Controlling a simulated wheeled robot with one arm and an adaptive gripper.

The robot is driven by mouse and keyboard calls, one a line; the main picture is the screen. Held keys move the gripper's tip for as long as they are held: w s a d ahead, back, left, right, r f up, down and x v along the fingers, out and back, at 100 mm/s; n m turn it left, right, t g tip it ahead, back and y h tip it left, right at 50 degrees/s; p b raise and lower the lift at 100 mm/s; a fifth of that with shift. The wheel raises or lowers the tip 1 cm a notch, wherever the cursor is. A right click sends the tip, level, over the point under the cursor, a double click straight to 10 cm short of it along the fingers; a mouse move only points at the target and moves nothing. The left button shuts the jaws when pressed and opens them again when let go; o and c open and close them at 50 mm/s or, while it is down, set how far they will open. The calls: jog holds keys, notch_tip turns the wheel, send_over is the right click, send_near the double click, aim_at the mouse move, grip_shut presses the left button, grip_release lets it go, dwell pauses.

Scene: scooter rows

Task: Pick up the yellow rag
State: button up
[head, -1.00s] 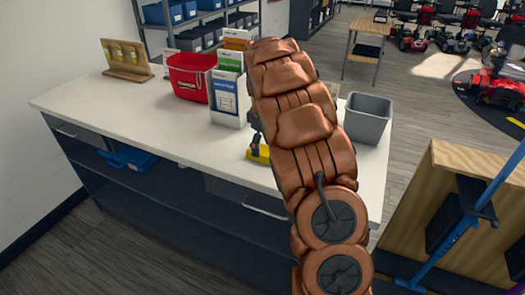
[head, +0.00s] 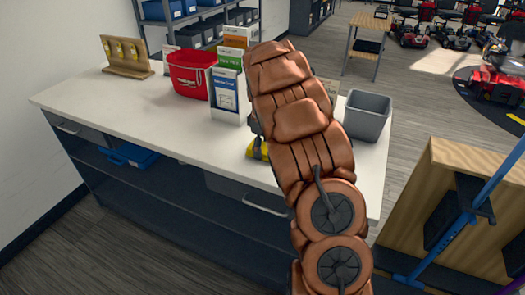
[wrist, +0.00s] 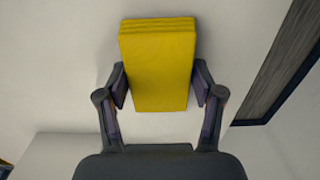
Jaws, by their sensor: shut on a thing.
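The yellow rag (wrist: 158,65) is a folded, thick rectangular block in the wrist view, with layered folds at its far edge. My gripper (wrist: 160,85) has one finger on each side of it and is shut on it. In the head view only a small part of the rag (head: 257,150) shows over the white counter top (head: 180,130), left of my arm. My arm hides most of the rag and gripper there. I cannot tell if the rag touches the counter.
On the counter stand a red bucket (head: 190,73), a brochure holder (head: 229,97), a wooden stand (head: 127,57) and a grey bin (head: 367,116) right of my arm. A wooden panel (head: 435,220) with a blue pole stands at the right. The front left counter is clear.

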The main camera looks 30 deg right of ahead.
jog(key=shift+w+r+b, duration=0.15)
jog(key=shift+r+b, duration=0.3)
jog(key=shift+r, duration=0.15)
notch_tip(320, 180, up, 2)
jog(key=shift+r+b, duration=0.1)
jog(key=shift+b, duration=0.45)
jog(key=s+d+b, duration=0.1)
jog(key=s+d, duration=0.1)
jog(key=d, duration=0.2)
jog(key=s+d+r+b, duration=0.1)
jog(key=s+d, duration=0.2)
jog(key=d, duration=0.2)
jog(key=s+d+b, duration=0.1)
jog(key=s+d, duration=0.2)
jog(key=d, duration=0.1)
jog(key=shift+s+d+r+b, duration=0.2)
jog(key=shift+d+r+b, duration=0.1)
jog(key=shift+d+b, duration=0.1)
